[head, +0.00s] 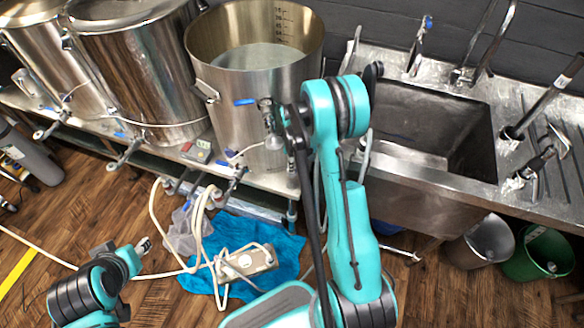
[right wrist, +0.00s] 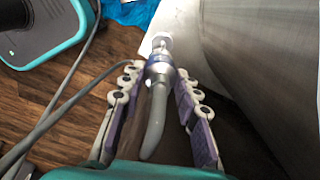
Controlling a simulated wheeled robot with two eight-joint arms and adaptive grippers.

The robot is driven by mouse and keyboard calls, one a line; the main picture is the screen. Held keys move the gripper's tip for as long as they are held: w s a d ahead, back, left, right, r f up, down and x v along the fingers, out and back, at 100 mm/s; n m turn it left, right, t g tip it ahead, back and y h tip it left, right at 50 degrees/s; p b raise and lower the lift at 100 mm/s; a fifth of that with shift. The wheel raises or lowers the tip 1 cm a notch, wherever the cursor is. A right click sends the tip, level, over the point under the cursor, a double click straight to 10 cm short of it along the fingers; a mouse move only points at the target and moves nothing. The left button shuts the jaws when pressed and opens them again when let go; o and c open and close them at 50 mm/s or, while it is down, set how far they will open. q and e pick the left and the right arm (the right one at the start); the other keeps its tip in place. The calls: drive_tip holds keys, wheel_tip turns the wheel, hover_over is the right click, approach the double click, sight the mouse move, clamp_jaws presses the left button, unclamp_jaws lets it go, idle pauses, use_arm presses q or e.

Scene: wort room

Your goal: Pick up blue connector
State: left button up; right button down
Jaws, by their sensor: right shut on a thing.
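My right gripper (right wrist: 159,78) is shut on a metal fitting with a bluish band, which I take to be the blue connector (right wrist: 158,66). A curved grey tail hangs from the fitting between the purple-padded fingers, and its white end points away from me. In the head view my right arm reaches up to the front of the open steel kettle, and its wrist hides part of that spot. I cannot tell whether the fitting touches the kettle's tap. My left gripper (head: 143,245) is low at the left, over the floor; its fingers are too small to read.
The open steel kettle (head: 225,65) stands on a metal bench beside other kettles (head: 140,70). A sink (head: 430,115) is to the right. Buckets (head: 540,255) stand under the sink.

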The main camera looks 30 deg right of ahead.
drive_tip(key=r, duration=0.1)
drive_tip(key=r+p, duration=0.1)
drive_tip(key=r, duration=0.1)
drive_tip(key=shift+s, duration=0.4)
drive_tip(key=s+a+b, duration=0.1)
drive_tip(key=s, duration=1.7)
drive_tip(key=shift+s+a+f+b, duration=0.15)
drive_tip(key=shift+s+a+b, duration=0.15)
drive_tip(key=shift+s+b, duration=0.1)
wheel_tip(320, 180, up, 4)
drive_tip(key=p, duration=0.3)
drive_tip(key=shift+r, duration=0.25)
